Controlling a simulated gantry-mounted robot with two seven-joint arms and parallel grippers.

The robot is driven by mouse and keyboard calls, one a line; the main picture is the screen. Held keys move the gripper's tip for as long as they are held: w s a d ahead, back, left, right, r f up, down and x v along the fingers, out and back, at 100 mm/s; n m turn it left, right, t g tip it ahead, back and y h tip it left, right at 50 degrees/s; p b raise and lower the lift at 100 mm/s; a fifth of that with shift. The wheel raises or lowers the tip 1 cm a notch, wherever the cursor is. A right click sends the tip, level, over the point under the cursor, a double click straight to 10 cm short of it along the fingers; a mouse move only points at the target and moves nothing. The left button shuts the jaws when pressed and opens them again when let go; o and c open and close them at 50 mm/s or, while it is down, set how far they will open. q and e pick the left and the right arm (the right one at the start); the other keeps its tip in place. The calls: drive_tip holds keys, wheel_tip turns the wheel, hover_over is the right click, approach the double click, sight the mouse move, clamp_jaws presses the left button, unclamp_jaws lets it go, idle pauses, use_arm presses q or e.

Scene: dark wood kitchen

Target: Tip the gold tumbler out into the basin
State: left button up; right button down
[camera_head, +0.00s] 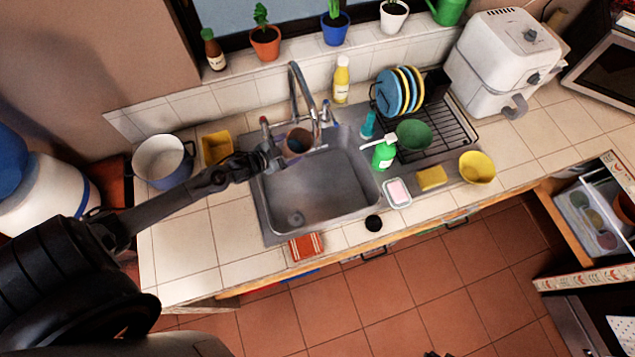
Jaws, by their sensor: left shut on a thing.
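The gold tumbler (297,142) looks brownish and shows its dark open mouth toward the camera. My left gripper (275,154) is shut on its left side and holds it over the back part of the basin, near the tap. I cannot tell whether it is slightly tilted, and its contents are not clear. The steel basin (335,188) is sunk in the tiled counter, and its visible floor is empty apart from the drain.
The tap (294,88) rises close behind the tumbler. A white pot (163,160) and yellow container (217,148) stand left of the basin. A green soap bottle (384,154), soap dish (397,193) and dish rack (440,123) are to the right. A red cloth (306,247) lies in front.

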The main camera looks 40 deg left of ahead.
sight(291, 158)
use_arm(q)
drive_tip(key=f+m+y+b, duration=0.1)
drive_tip(key=f+b, duration=0.1)
drive_tip(key=b, duration=0.1)
drive_tip(key=d+f+m+b, duration=0.1)
drive_tip(key=f+b, duration=0.1)
drive_tip(key=b, duration=0.1)
drive_tip(key=shift+s+f+m+y, duration=0.1)
drive_tip(key=shift+f+m+y, duration=0.2)
drive_tip(key=shift+y, duration=0.1)
drive_tip(key=shift+a+m+t+y+b, duration=0.1)
drive_tip(key=shift+m+t+y+b, duration=0.25)
drive_tip(key=shift+b, duration=0.5)
drive_tip(key=m+b, duration=0.1)
drive_tip(key=b, duration=0.2)
drive_tip(key=shift+a+m+t+y, duration=0.15)
drive_tip(key=shift+m+t+y, duration=0.2)
drive_tip(key=shift+f+m+y+b, duration=0.4)
drive_tip(key=shift+f+m+b, duration=0.3)
drive_tip(key=shift+b, duration=1.45)
drive_tip(key=shift+d+r, duration=0.25)
drive_tip(key=shift+r, duration=0.1)
drive_tip(key=shift+d+r+m+t+y+p, duration=0.3)
drive_tip(key=shift+d+r+m+t+p, duration=0.2)
drive_tip(key=shift+m+p, duration=0.2)
